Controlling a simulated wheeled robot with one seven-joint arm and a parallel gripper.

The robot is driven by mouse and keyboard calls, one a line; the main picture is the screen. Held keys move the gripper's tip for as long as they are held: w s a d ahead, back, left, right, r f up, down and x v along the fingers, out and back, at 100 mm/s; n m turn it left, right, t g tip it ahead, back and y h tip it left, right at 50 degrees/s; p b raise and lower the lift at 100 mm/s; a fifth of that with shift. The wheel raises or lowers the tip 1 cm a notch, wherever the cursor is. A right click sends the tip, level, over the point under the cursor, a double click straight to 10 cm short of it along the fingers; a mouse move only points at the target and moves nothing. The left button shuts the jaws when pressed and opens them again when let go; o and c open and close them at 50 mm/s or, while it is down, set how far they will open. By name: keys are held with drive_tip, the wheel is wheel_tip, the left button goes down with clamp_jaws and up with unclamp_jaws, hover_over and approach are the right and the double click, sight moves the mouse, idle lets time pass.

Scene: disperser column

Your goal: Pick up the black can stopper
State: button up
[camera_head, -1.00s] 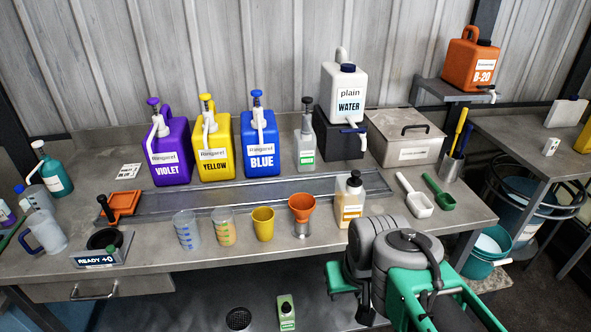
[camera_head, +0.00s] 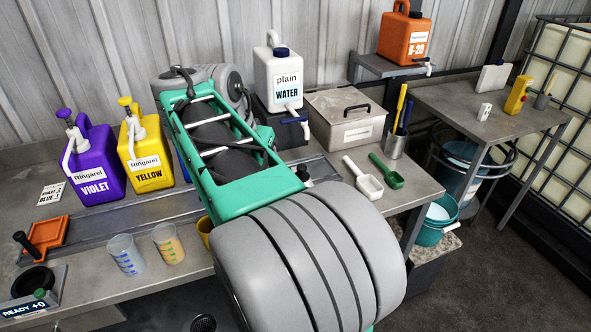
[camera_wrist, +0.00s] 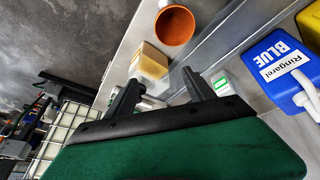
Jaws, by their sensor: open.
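The amber can (camera_wrist: 152,60) is a small clear-white bottle with amber liquid, standing on the bench. In the head view my arm hides most of it. In the head view my gripper's fingers are hidden behind the arm.
A blue jug (camera_wrist: 285,70) and a green-labelled bottle (camera_wrist: 220,84) are to the right in the wrist view. White (camera_head: 363,178) and green (camera_head: 386,171) scoops lie on the bench. A grey lidded box (camera_head: 345,122) stands behind.

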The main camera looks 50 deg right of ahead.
sight(302, 167)
drive_tip(key=s+d+r+m+g, duration=0.1)
drive_tip(key=s+d+r+m, duration=0.2)
drive_tip(key=d+m, duration=0.25)
drive_tip(key=b+x, duration=0.1)
drive_tip(key=x, duration=0.1)
drive_tip(key=b+x, duration=0.1)
drive_tip(key=x, duration=0.2)
drive_tip(key=s+b+x, duration=0.1)
drive_tip(key=x, duration=0.2)
drive_tip(key=shift+d+r, duration=0.2)
drive_tip(key=shift+d, duration=0.15)
drive_tip(key=shift+c, duration=0.5)
clamp_jaws()
drive_tip(key=shift+r, duration=0.15)
